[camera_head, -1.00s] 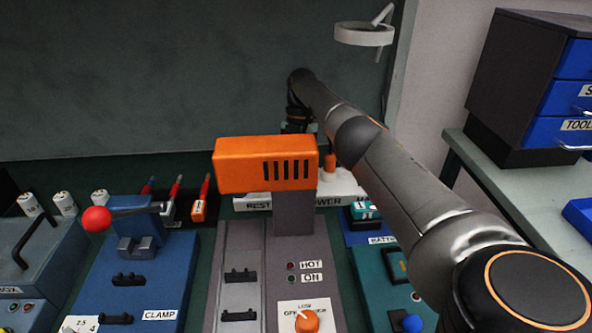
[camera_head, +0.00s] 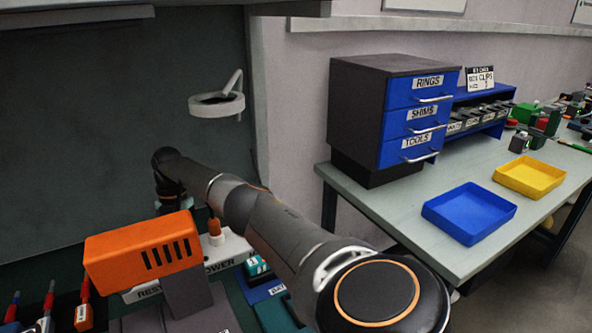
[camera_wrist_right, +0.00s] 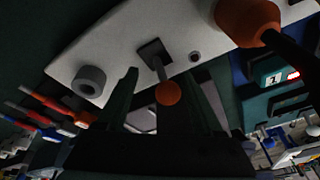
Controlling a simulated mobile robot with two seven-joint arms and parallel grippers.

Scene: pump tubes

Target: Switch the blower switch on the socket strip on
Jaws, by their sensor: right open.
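The white socket strip (camera_wrist_right: 105,50) crosses the right wrist view. A small toggle lever with an orange ball tip (camera_wrist_right: 168,93) stands out from a dark square plate on it. My right gripper (camera_wrist_right: 165,90) is open, with one dark finger on each side of the lever tip; I cannot tell whether either touches it. In the head view the strip (camera_head: 236,247) shows partly behind the orange blower head (camera_head: 143,251), which hides the lever and most of my right gripper. Whether the switch is on cannot be told. My left gripper is not in view.
An orange plug (camera_wrist_right: 247,18) with a dark cable sits on the strip close to the lever. Red-tipped tools (camera_wrist_right: 45,115) stand nearby. The drawer cabinet (camera_head: 375,110) and blue tray (camera_head: 468,213) are at the right.

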